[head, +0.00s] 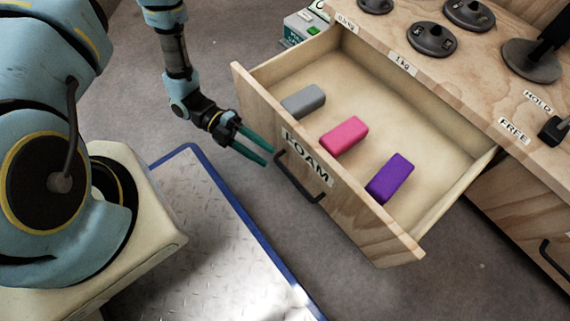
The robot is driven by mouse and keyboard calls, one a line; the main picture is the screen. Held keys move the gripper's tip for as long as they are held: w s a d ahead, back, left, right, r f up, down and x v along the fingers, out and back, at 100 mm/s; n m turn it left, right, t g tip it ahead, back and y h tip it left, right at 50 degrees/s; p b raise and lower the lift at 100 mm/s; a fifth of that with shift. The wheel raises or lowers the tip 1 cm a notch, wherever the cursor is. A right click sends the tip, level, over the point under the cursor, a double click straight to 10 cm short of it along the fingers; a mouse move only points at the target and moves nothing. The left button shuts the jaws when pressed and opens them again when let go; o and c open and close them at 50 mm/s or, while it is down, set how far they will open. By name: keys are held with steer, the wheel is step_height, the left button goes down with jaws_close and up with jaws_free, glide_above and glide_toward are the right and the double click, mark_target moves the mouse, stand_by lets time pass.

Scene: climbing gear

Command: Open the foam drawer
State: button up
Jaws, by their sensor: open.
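The foam drawer (260,107), with a wooden front labelled FOAM, is pulled far out of the bench. Its inside is in plain view. A grey block (303,101), a pink block (343,137) and a purple block (390,178) lie in it. The dark bar handle (298,181) is on the drawer's front. My gripper (262,152) is open and empty, just left of the handle's upper end. The fingertips are close to the drawer front; I cannot tell whether they touch it.
The bench top (470,90) carries several dark round weights (432,39) and labels such as HOLD and FREE. Another drawer handle (555,257) is at the lower right. A green and white box (303,24) stands behind the drawer. A blue-edged metal plate (215,240) lies at the lower left.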

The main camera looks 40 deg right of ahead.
mark_target(284, 168)
steer(key=b+x, duration=0.3)
steer(key=x, duration=0.6)
steer(key=shift+s+f, duration=0.15)
steer(key=shift+s+d+b, duration=0.25)
steer(key=shift+s+b, duration=0.1)
steer(key=shift+s, duration=0.2)
steer(key=c, duration=0.7)
jaws_close()
